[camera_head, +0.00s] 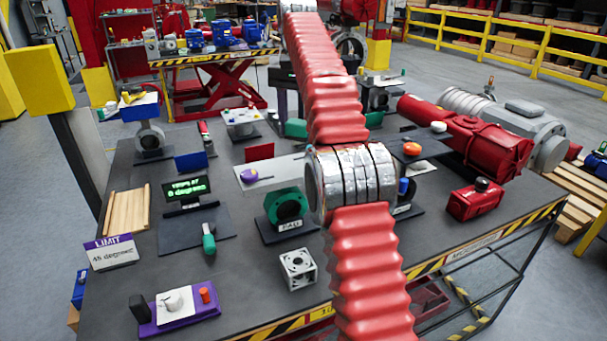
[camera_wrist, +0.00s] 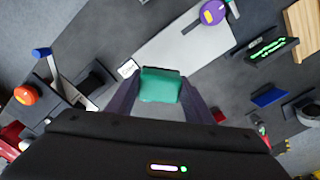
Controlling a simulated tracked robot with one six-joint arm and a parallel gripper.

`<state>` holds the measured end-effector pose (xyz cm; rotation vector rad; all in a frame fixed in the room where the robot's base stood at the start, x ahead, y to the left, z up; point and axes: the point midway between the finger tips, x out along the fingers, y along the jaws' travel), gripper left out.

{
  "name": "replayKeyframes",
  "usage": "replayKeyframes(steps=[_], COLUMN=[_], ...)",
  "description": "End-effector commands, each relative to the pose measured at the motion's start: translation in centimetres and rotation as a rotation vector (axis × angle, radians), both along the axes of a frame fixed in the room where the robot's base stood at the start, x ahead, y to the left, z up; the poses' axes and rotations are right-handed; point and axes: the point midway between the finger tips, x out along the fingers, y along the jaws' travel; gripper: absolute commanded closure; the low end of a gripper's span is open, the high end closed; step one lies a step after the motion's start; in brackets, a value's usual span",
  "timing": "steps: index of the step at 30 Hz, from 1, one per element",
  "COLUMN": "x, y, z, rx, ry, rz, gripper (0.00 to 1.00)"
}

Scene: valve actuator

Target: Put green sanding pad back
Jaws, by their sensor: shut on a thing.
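The green sanding pad (camera_wrist: 160,86) is between the two dark fingers of my gripper (camera_wrist: 160,92) in the wrist view. The gripper is shut on it, and the pad hangs above the table. In the head view my red arm hides most of the gripper; a green piece (camera_head: 296,128), apparently the pad, shows left of the arm. Another green piece shows right of the arm; I cannot tell if it is the same thing.
A green-lettered screen (camera_head: 187,188) stands farther left, and a silver cube (camera_head: 298,268) sits in front. An orange button (camera_head: 412,149) and red actuator (camera_head: 468,137) are at right.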

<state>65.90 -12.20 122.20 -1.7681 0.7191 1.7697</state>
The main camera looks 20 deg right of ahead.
Motion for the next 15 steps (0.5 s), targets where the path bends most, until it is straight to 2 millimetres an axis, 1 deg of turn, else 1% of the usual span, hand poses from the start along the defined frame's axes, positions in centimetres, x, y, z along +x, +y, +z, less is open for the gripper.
replayKeyframes(steps=[5,15], x=[-0.1,-0.7], y=[-0.4,-1.2], z=[0.2,1.5], rx=[0.0,-0.001], ry=[-0.001,-0.002], rz=[-0.006,-0.02], gripper=[0.74,0.74])
